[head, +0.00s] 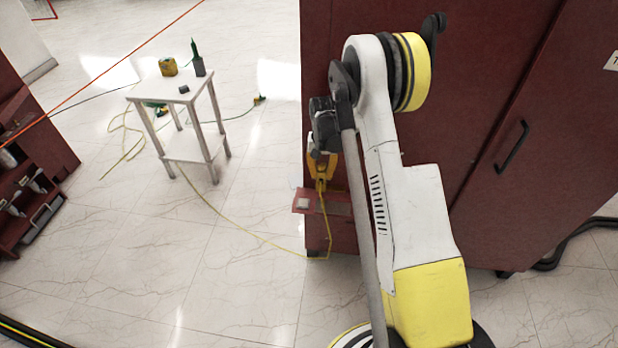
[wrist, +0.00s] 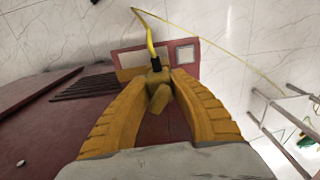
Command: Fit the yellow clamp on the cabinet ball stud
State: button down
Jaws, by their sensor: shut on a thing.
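My gripper (head: 320,168) hangs beside the left edge of the dark red cabinet (head: 470,120). In the wrist view my gripper (wrist: 159,82) has its two orange-yellow ribbed fingers closed around the yellow clamp (wrist: 158,97). A black sleeve and a yellow cable (wrist: 147,35) run from the clamp's far end. The clamp's jaw is partly hidden between the fingers. A small pale round spot (wrist: 20,163) shows on the cabinet side in the wrist view; I cannot tell whether it is the ball stud. No ball stud is clear in the head view.
A small red shelf (head: 335,207) sticks out low beside the cabinet, close to my gripper. Dark vent slats (wrist: 85,86) show on the cabinet side. A white side table (head: 185,95) stands left. The yellow cable trails over open tiled floor (head: 150,270).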

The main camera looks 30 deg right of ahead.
jog(key=shift+w+d+f, duration=0.2)
jog(key=shift+d+f, duration=0.35)
jog(key=shift+d, duration=0.15)
jog(key=shift+s+f+b, duration=0.1)
jog(key=shift+f+b, duration=0.1)
jog(key=shift+b, duration=0.25)
jog(key=b, duration=0.4)
send_over(323, 200)
jog(key=shift+d+f, duration=0.1)
jog(key=shift+f, duration=2.3)
jog(key=shift+f, duration=0.25)
jog(key=shift+f+b, duration=1.25)
jog(key=shift+f+b, duration=0.85)
jog(key=shift+f, duration=0.3)
